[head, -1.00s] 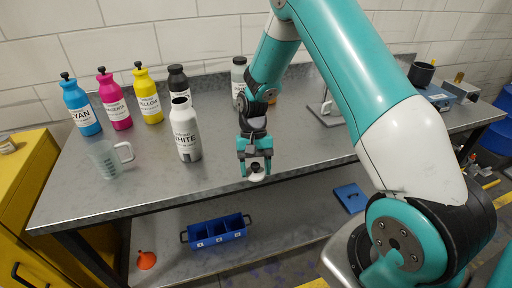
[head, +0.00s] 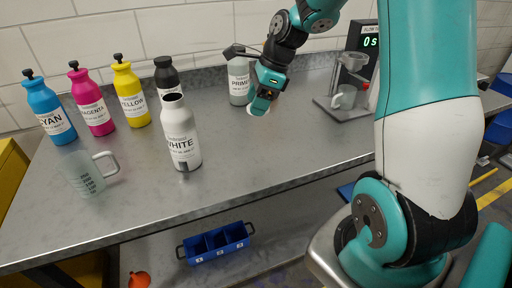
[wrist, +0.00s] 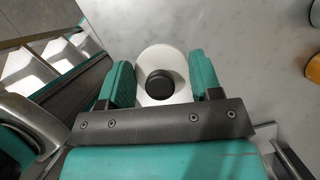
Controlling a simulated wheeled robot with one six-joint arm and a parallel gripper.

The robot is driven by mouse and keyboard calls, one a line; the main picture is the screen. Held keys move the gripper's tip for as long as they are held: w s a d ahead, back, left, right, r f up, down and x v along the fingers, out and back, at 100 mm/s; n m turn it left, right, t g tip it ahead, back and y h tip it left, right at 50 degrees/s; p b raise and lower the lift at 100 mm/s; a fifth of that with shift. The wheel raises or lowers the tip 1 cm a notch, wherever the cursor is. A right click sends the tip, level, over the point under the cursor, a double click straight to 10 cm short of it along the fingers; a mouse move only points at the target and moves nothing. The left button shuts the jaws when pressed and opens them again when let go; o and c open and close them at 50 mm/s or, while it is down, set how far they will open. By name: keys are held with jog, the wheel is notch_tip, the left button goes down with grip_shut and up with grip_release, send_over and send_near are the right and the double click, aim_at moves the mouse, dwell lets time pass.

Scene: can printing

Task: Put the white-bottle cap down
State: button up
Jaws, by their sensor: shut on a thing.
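My gripper (head: 264,97) is shut on the white-bottle cap (wrist: 180,92), a white disc with a black knob that sits between the green finger pads in the wrist view. In the head view only a small pale part of the cap (head: 259,106) shows below the fingers. The gripper is over the table, right of the white bottle (head: 181,139) and close to the grey primer bottle (head: 238,80). The white bottle stands upright with its top open. Whether the cap touches the tabletop (head: 262,148) I cannot tell.
Cyan (head: 48,108), magenta (head: 90,101), yellow (head: 130,94) and black (head: 166,77) bottles stand at the back left. A clear jug (head: 84,172) is at the front left. A machine (head: 352,72) with a cup stands to the right. The table's front middle is clear.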

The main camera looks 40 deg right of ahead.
aim_at(253, 154)
notch_tip(253, 154, down, 14)
jog(key=shift+f, duration=0.15)
dwell(0.3)
